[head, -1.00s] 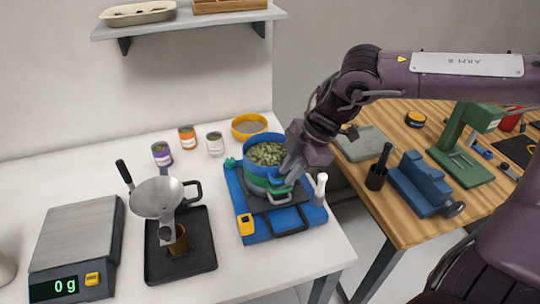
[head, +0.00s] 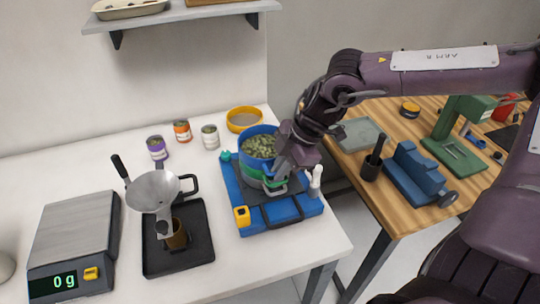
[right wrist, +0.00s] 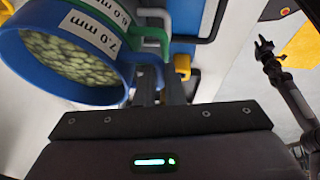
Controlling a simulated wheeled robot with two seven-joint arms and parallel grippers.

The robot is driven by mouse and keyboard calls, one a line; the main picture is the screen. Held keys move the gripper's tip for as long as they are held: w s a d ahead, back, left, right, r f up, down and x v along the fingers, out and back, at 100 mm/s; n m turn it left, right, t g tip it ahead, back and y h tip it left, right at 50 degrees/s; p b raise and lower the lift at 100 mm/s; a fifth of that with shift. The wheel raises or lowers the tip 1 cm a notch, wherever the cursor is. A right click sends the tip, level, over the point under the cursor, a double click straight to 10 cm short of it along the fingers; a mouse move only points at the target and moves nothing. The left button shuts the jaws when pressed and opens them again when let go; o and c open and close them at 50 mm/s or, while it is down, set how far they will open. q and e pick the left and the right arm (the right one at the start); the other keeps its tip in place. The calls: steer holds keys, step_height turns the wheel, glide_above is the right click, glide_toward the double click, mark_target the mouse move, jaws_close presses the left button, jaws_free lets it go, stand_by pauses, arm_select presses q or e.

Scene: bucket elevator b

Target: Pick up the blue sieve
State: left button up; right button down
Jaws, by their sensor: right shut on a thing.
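The blue sieve (head: 246,160) holds green pellets and sits at the top of the stack on the blue shaker base (head: 262,224). In the right wrist view the sieve (right wrist: 45,15) carries a "7.0 mm" label and is on the left. A green sieve (right wrist: 148,36) lies directly against it, lower in the stack. My right gripper (head: 274,181) is at the right front side of the stack, its fingers (right wrist: 160,85) shut at the blue sieve's handle. The grip itself is mostly hidden.
A funnel on a stand (head: 153,190) and a black tray (head: 150,258) stand left of the shaker. A scale (head: 75,225) reads 0 g. Several small cans (head: 182,131) and a yellow-rimmed bowl (head: 262,117) are behind. A white-topped post (head: 316,180) stands close right of the gripper.

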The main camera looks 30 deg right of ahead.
step_height(320, 180, up, 28)
steer(key=b, duration=0.3)
steer(key=shift+r, duration=0.15)
stand_by(1.0)
